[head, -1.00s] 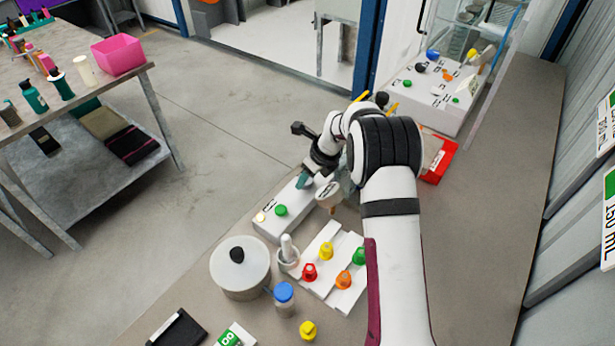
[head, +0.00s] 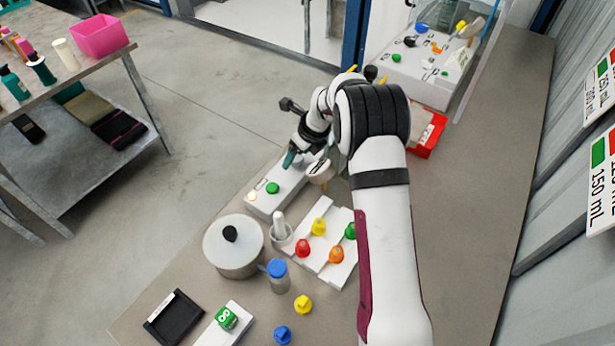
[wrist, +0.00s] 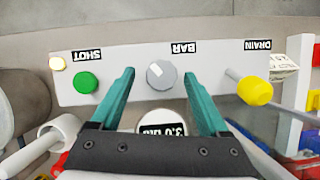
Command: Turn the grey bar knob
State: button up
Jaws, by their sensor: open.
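The grey bar knob (wrist: 161,75) sits on the white control panel (wrist: 215,60) below the BAR label in the wrist view, with a light pointer mark on its face. My gripper (wrist: 162,75) has two teal fingers, open, one on each side of the knob with a gap to each. The knob is between the fingertips in the picture; I cannot tell how deep they reach. In the head view my gripper (head: 290,158) is over the far part of the white panel (head: 262,202), and the arm hides the knob.
On the panel are a green SHOT button (wrist: 86,82), a small pale lamp (wrist: 57,63) and a yellow DRAIN knob (wrist: 254,91). A white round gauge reading 3.0 (wrist: 162,122) lies close below the fingers.

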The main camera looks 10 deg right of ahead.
jog(key=v, duration=1.5)
jog(key=s+a+r+n+g, duration=0.1)
jog(key=s+a+r+n, duration=0.1)
jog(key=s+n, duration=0.5)
jog(key=s+a+r+n+g, duration=0.1)
jog(key=s+n, duration=0.6)
jog(key=s, duration=0.8)
notch_tip(320, 180, up, 2)
jog(key=shift+s+a+n, duration=0.3)
jog(key=shift+s+a, duration=0.05)
jog(key=shift+a, duration=0.5)
jog(key=w+f+n+t+h, duration=0.1)
jog(key=w+f+n+h, duration=0.1)
jog(key=w+n, duration=0.65)
jog(key=w+f+n+t+h, duration=0.1)
jog(key=w+f+n+t, duration=0.2)
jog(key=w, duration=1)
jog(key=shift+n+g, duration=0.5)
jog(key=shift+n, duration=0.15)
jog(key=x, duration=1.5)
jog(key=shift+d+f, duration=0.15)
jog(key=shift+d, duration=0.05)
